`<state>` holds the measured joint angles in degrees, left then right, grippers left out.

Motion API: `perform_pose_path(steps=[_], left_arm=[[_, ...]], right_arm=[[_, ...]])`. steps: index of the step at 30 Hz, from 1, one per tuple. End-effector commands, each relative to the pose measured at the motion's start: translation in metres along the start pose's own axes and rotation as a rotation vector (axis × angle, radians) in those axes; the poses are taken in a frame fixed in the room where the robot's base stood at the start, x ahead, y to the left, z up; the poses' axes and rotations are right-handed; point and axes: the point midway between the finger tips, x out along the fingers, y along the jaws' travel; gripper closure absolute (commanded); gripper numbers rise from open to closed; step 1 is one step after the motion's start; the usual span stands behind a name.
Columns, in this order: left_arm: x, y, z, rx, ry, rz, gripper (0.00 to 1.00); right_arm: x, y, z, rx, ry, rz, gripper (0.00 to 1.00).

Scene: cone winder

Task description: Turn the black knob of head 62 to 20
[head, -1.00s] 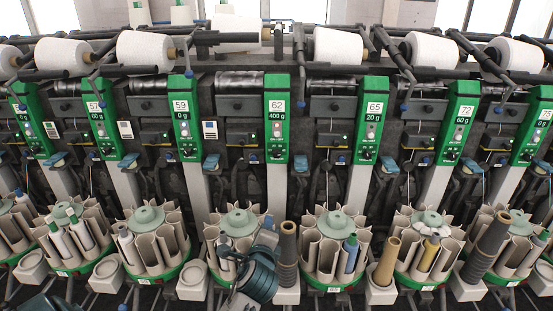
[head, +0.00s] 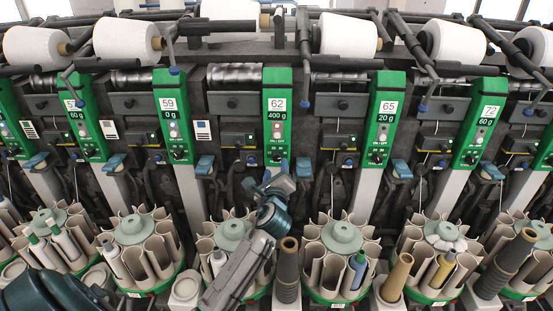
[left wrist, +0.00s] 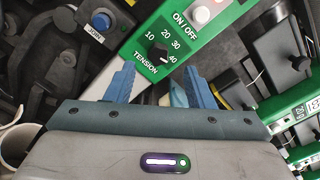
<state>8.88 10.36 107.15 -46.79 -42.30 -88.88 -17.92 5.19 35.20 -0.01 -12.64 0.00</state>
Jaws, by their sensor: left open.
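Head 62 is a green panel (head: 277,105) in the middle of the head view, with "400 g" on its display. Its small black knob (head: 277,157) sits low on the panel. In the left wrist view a black knob (left wrist: 158,53) shows on a green plate marked TENSION, with 10, 20, 30 and 40 around it. Its pointer seems to face the 40 side. My left gripper (head: 276,181) is below the panel of head 62. Its blue jaws (left wrist: 159,70) are open, one on either side of the knob in the picture, apparently not touching it. My right gripper is not in view.
Similar panels 59 (head: 173,115) and 65 (head: 384,118) stand either side. Below are bobbin carousels (head: 341,235) and a tall dark cone (head: 287,270). A blue button (left wrist: 100,20) and a white-red ON/OFF button (left wrist: 199,14) lie near the jaws.

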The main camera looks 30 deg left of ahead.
Motion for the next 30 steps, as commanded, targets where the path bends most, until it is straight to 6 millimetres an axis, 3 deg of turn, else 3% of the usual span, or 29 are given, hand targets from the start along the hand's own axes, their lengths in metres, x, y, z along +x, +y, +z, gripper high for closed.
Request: perform_pose_path(steps=[3, 9, 20, 27, 30], left_arm=[[0.022, -0.001, 0.002, 0.002, -0.001, 0.001, 0.51], [0.045, 0.000, 0.001, 0.000, 0.000, 0.001, 0.51], [0.050, 0.000, 0.000, -0.001, 0.001, 0.001, 0.51], [0.049, 0.000, 0.000, -0.001, 0.001, 0.001, 0.96], [0.049, 0.001, -0.001, -0.002, 0.001, 0.001, 0.96]], right_arm=[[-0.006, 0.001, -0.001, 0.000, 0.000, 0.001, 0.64], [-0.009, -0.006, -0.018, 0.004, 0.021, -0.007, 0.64], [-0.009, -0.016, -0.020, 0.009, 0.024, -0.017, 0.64], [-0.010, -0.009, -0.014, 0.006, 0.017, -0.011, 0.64], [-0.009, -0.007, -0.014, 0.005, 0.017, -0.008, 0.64]])
